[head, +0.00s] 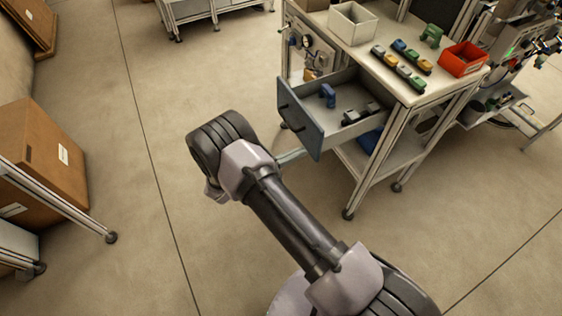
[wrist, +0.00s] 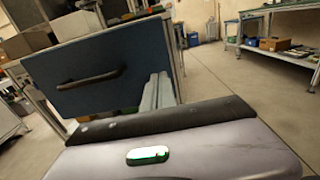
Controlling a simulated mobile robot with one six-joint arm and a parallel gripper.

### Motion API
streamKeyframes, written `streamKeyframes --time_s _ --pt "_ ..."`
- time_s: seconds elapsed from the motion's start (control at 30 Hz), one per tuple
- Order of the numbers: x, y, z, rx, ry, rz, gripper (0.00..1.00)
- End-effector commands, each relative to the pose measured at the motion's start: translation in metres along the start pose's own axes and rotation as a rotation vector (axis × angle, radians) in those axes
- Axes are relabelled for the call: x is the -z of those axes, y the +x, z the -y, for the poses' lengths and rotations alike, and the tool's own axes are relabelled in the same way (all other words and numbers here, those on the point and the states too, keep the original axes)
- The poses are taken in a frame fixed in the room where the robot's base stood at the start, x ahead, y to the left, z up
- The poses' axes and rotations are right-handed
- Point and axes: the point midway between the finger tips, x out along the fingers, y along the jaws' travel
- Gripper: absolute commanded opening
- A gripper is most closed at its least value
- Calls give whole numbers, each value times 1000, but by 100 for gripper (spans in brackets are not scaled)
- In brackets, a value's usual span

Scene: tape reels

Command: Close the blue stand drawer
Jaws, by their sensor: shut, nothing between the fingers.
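The blue drawer (head: 300,117) of the stand is pulled out, its front facing left towards my arm in the head view. Inside it lie a blue item (head: 328,94) and a dark grey item (head: 361,113). The drawer front with its black handle also fills the left of the wrist view (wrist: 125,75). My gripper (head: 296,156) is shut and empty, just beside the lower part of the drawer front. In the wrist view my gripper (wrist: 156,92) shows before the lower right of the front. I cannot tell whether it touches.
The stand top (head: 415,94) holds a white bin (head: 353,24), a red bin (head: 463,60) and several small coloured items. Cardboard boxes (head: 45,155) and a metal frame stand at the left. The floor between is clear.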

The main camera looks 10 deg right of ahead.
Motion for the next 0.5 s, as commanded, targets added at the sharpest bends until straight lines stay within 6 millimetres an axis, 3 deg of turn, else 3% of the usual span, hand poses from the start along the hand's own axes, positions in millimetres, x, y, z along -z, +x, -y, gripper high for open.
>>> streamKeyframes --time_s 0.2,0.5 --pt "1 25 0 0 1 -1 0" --pt "0 29 0 0 0 -1 0"
